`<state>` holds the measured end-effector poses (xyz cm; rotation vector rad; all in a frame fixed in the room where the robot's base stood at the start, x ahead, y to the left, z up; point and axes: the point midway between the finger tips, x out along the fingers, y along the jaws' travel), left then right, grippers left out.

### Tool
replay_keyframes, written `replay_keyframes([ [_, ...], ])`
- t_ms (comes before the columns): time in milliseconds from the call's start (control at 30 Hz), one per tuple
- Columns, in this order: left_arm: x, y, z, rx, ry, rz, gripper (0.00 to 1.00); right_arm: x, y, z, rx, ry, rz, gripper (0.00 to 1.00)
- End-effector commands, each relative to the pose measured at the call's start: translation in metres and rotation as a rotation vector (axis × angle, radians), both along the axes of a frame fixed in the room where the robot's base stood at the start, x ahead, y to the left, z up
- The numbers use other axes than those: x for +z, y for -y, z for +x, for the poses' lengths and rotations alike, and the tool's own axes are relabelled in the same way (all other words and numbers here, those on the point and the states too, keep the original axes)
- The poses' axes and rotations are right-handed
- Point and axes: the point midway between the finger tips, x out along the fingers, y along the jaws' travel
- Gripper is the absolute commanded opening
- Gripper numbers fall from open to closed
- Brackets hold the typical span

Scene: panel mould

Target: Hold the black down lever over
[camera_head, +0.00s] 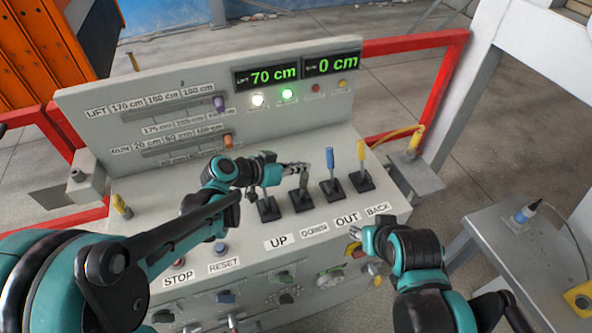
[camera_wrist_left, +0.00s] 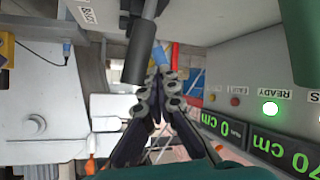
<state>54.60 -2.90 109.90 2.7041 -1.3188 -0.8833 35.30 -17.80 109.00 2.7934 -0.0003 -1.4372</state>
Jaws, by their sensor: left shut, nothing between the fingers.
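The black down lever (camera_head: 303,182) stands in the lever row, behind the label "DOWN", on the sloped console. My left gripper (camera_head: 300,168) reaches in from the left, with its fingertips at the lever's upper part. In the left wrist view the gripper (camera_wrist_left: 162,76) is shut and empty, and a dark lever handle (camera_wrist_left: 138,52) stands close beside its fingertips. I cannot tell whether they touch. My right gripper (camera_head: 361,238) hangs near the console's front edge, below the "OUT" and "BACK" labels; its finger opening is unclear.
The blue out lever (camera_head: 330,160) and yellow back lever (camera_head: 361,152) stand to the right. The up lever's base (camera_head: 268,208) is on the left, its handle partly hidden by my gripper. The display (camera_head: 274,75) reads 70 cm and 0 cm. A green lamp (camera_head: 288,94) is lit.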

Motion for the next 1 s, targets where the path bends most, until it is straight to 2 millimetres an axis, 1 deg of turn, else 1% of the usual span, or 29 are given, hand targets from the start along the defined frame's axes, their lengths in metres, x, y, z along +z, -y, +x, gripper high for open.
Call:
replay_keyframes([
  [67,0.000,0.001,-0.003,-0.002,-0.001,0.000,0.00,0.000,0.000,0.000,0.000,0.000,0.000,0.41],
  [400,0.000,0.001,-0.004,-0.002,-0.001,0.000,0.00,0.000,0.000,0.000,0.000,0.000,0.000,0.41],
  [800,-0.004,0.007,-0.022,-0.003,-0.001,0.001,0.00,-0.002,0.000,0.000,0.000,0.000,0.000,0.41],
  [1000,-0.005,0.008,-0.023,-0.003,-0.001,0.001,0.00,-0.002,0.000,0.000,0.000,0.000,0.000,0.41],
])
